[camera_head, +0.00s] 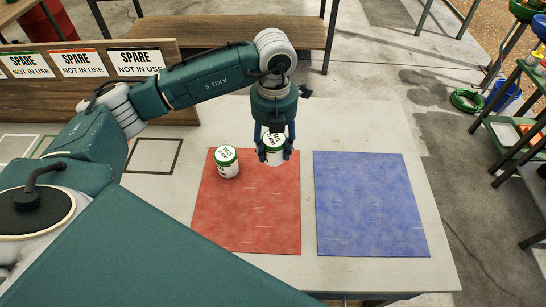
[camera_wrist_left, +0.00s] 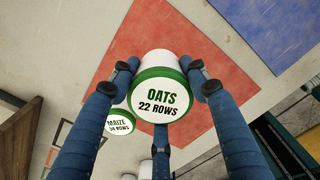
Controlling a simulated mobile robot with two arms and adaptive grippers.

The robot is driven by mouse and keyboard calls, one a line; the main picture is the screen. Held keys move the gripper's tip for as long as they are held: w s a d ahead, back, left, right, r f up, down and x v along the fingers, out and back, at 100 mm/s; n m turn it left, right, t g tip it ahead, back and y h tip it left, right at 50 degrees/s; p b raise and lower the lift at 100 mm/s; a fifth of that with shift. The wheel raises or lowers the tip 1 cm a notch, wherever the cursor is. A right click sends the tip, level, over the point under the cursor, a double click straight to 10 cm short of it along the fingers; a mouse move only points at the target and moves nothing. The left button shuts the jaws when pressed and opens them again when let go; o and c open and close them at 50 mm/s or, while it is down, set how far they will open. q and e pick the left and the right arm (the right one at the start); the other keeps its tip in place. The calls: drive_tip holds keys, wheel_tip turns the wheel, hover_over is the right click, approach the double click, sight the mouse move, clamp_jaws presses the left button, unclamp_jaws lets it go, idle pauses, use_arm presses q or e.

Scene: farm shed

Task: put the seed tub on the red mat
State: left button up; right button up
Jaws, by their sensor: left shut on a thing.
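My left gripper (camera_head: 275,151) comes down over the upper right part of the red mat (camera_head: 250,215). Its fingers are shut around a white tub with a green-rimmed lid (camera_head: 274,142). In the left wrist view the lid of this tub (camera_wrist_left: 160,98) reads "OATS 22 ROWS", with blue fingers around it. I cannot tell whether its base touches the mat. A second white tub with a green rim (camera_head: 227,163) stands upright on the upper left of the red mat. Its lid (camera_wrist_left: 119,122) reads "MAIZE" in the left wrist view, partly hidden. My right gripper is not in view.
A blue mat (camera_head: 370,205) lies on the pale table (camera_head: 435,250) to the right of the red mat. Signs reading "SPARE NOT IN USE" (camera_head: 82,63) mark a wooden rack at the back left. Shelves with coloured items (camera_head: 520,130) stand at the far right.

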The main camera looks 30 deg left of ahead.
use_arm(q)
wheel_tip(320, 180, down, 6)
drive_tip(key=shift+p, duration=0.55)
drive_tip(key=shift+f, duration=0.15)
drive_tip(key=shift+f, duration=0.25)
drive_tip(key=o, duration=1.3)
drive_tip(key=shift+r, duration=0.1)
drive_tip(key=shift+c, duration=0.2)
drive_tip(key=shift+r, duration=0.1)
